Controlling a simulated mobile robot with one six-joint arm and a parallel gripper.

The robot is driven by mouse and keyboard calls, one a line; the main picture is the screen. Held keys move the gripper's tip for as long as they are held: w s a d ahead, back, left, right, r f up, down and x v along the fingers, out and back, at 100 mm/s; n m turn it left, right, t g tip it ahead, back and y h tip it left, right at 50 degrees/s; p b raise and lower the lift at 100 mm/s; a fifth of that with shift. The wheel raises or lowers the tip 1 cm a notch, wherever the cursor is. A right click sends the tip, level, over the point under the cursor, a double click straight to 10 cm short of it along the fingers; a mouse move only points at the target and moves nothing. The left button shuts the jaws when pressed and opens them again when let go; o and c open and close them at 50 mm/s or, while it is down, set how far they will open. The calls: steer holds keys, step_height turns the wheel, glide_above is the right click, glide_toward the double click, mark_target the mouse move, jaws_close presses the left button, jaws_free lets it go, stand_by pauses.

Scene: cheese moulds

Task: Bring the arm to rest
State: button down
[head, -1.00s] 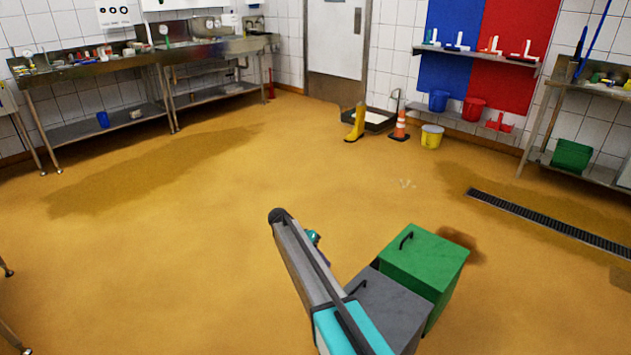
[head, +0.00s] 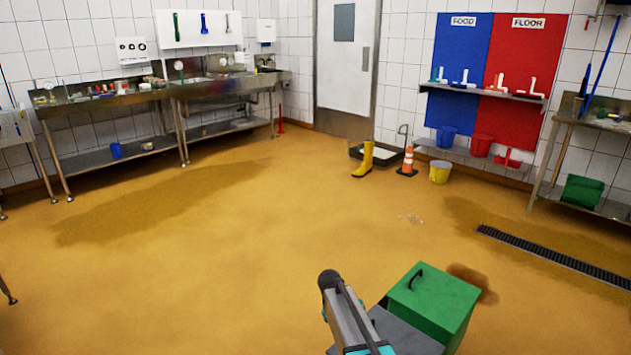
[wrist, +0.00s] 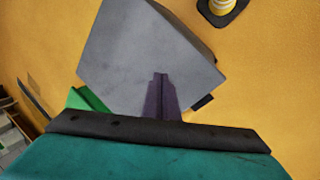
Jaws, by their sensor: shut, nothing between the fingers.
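My arm (head: 352,325) shows at the bottom of the head view, folded low, with its dark rounded joint uppermost. In the wrist view, my gripper (wrist: 161,98) shows as narrow dark fingers close together, shut and empty. It points toward a grey box-like surface (wrist: 145,50); I cannot tell whether they touch. In the head view my gripper cannot be made out clearly.
A green box (head: 435,298) with a black handle stands right of my arm, beside a grey box (head: 408,337). A floor drain (head: 555,258) lies at right. A yellow boot (head: 366,160), cone (head: 407,163) and yellow bucket (head: 439,173) stand far back. Open floor lies left.

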steer(key=shift+s+d+n+t+y, duration=0.5)
steer(key=shift+s+d+n+y, duration=1.2)
steer(key=shift+s, duration=7.2)
steer(key=s+f+g+p, duration=0.2)
steer(key=s+f+p, duration=0.2)
steer(key=s, duration=0.8)
steer(key=s+f+g+p, duration=0.3)
steer(key=s+p, duration=0.3)
steer(key=s, duration=0.7)
steer(key=shift+d+f+m+y, duration=0.3)
steer(key=shift+f+m+y, duration=0.1)
steer(key=shift+f, duration=0.15)
